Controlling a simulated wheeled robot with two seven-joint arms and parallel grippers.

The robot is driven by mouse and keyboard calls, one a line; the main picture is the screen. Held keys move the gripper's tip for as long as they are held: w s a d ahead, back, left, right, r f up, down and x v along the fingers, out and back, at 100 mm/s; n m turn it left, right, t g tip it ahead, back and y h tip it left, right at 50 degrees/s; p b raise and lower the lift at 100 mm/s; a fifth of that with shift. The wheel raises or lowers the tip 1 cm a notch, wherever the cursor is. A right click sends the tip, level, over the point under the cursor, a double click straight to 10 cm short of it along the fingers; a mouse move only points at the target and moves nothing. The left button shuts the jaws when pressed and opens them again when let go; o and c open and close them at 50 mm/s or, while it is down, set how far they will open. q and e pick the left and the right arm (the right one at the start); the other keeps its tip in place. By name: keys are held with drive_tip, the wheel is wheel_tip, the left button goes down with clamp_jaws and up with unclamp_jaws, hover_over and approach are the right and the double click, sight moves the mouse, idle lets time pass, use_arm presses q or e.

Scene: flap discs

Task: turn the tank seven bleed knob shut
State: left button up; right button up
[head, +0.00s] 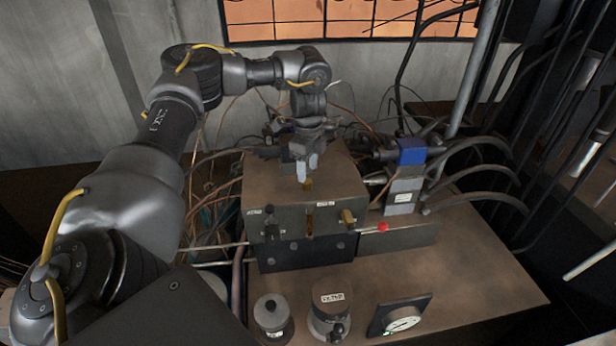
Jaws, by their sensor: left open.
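My left gripper (307,172) points down over the top of a dark metal block (270,185) in the middle of the bench. Its jaws are open, with a small brass knob (308,185) just below the fingertips. I cannot tell whether they touch it. The block's front face carries a brass fitting (348,217), a dark knob (270,222) and small white labels. The labels are too small to read surely, so I cannot tell which knob is tank seven's bleed. My right gripper is not in view.
A blue-topped valve unit (405,170) stands right of the block, near a red knob (383,227). In front are two grey cylinders (272,318) (329,316) and a dial gauge (401,318). Cables crowd behind; the bench's right front (480,270) is clear.

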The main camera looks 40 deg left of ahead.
sight(307, 185)
use_arm(q)
wheel_tip(307, 185, down, 2)
drive_tip(key=shift+a+f, duration=0.1)
drive_tip(key=shift+f, duration=0.1)
drive_tip(key=shift+s+f, duration=0.2)
drive_tip(key=shift+f, duration=0.1)
drive_tip(key=shift+s+f, duration=0.1)
drive_tip(key=shift+f, duration=0.25)
drive_tip(key=c, duration=1)
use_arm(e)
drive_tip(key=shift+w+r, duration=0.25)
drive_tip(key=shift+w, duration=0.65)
